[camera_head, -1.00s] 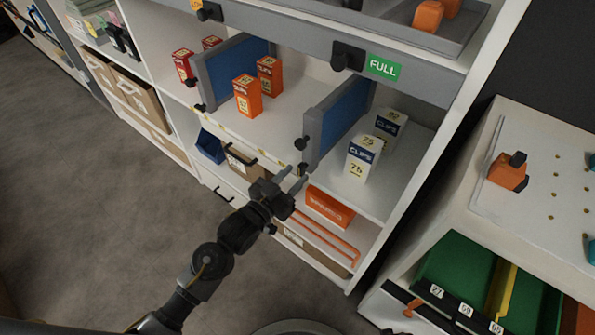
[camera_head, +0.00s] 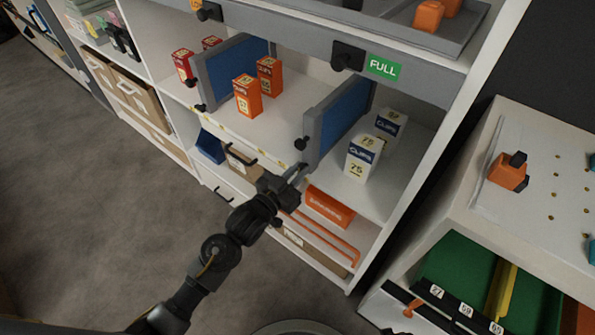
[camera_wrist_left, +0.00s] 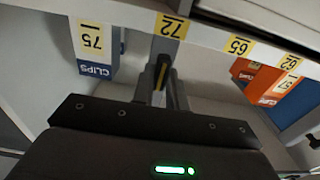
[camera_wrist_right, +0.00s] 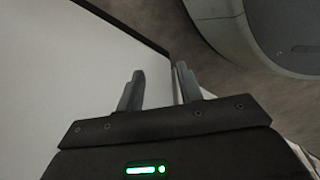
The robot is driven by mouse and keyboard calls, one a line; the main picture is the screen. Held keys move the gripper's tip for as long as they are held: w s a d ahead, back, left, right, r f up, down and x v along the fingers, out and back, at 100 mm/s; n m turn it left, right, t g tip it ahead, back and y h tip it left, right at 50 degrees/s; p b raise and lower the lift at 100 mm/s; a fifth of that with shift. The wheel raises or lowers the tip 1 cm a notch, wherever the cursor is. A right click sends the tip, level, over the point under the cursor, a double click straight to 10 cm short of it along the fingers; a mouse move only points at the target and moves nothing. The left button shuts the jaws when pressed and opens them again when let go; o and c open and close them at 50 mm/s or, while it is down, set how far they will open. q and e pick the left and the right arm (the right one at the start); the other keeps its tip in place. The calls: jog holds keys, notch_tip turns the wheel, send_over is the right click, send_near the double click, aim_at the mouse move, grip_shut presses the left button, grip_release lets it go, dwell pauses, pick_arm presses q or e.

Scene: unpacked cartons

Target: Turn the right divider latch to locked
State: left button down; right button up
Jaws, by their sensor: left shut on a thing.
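The right divider (camera_head: 343,128), a blue panel in a grey frame, stands on the middle shelf. A black knob (camera_head: 301,143) sits on its front post. My left gripper (camera_head: 298,171) is at the foot of that post, at the shelf's front edge. My right gripper (camera_wrist_right: 158,88) is open and empty, seen only in the right wrist view.
White CLIPS boxes (camera_head: 362,158) stand right of the divider, orange boxes (camera_head: 247,96) left of it. The left divider (camera_head: 232,68) is farther left. An orange box (camera_head: 329,206) lies on the shelf below. A table with bins (camera_head: 540,205) stands at right.

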jog(key=shift+s, duration=0.15)
pick_arm(q)
jog(key=m+p, duration=0.2)
jog(key=m, duration=0.4)
jog(key=m+p, duration=0.2)
jog(key=m, duration=0.4)
jog(key=m+p, duration=0.2)
jog(key=m, duration=0.4)
jog(key=shift+s+d+f, duration=0.15)
jog(key=shift+d+f, duration=0.05)
jog(key=shift+d, duration=0.05)
pick_arm(e)
jog(key=s+d+f+g, duration=0.1)
jog(key=s+d, duration=0.3)
jog(key=s, duration=0.7)
jog(key=shift+s+f, duration=0.2)
jog(key=shift+f, duration=0.4)
jog(key=shift+a, duration=0.2)
pick_arm(q)
jog(key=c, duration=1.4)
grip_release()
